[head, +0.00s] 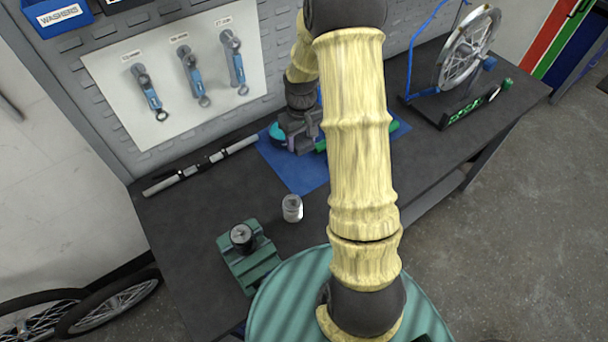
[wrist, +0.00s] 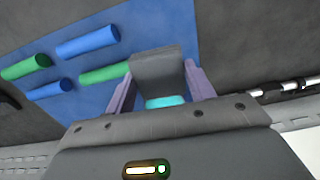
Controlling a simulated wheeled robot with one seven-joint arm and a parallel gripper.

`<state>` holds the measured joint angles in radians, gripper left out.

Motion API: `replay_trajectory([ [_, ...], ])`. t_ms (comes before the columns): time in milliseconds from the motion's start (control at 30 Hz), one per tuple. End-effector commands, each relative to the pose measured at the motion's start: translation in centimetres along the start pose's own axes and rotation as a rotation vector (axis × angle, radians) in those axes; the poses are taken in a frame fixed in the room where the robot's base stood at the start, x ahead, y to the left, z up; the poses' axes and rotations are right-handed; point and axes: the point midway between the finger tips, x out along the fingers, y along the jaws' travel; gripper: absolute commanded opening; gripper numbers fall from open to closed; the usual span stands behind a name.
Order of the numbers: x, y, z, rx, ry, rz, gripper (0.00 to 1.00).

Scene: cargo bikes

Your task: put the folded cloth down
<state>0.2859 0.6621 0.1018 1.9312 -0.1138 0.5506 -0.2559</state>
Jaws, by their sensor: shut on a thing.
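My gripper (head: 300,138) is low over the blue mat (head: 308,177) on the dark workbench, partly hidden by my own arm in the head view. In the wrist view its two purple fingers (wrist: 158,88) are shut on a dark grey, folded-looking thing, which I take for the folded cloth (wrist: 158,66). A cyan patch shows just below it between the fingers; I cannot tell whether it is part of the cloth. The blue mat (wrist: 170,22) lies behind it. I cannot tell whether the cloth touches the mat.
Green (wrist: 105,73) and blue (wrist: 88,42) cylinders lie on the mat beside the gripper. A silver-and-black rod (head: 200,164) lies left. A wheel in a stand (head: 468,50) is right.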

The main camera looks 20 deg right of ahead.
Motion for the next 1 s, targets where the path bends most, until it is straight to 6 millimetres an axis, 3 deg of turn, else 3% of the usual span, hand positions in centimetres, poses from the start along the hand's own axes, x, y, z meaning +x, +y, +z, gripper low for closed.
replay_trajectory([
  [433, 0.7, 0.7, 0.6, -0.047, 0.001, 0.0, 0.32],
  [800, 5.8, 0.6, 0.6, -0.047, 0.0, -0.001, 0.32],
  [1000, 6.2, 0.7, 0.6, -0.046, 0.002, 0.0, 0.32],
])
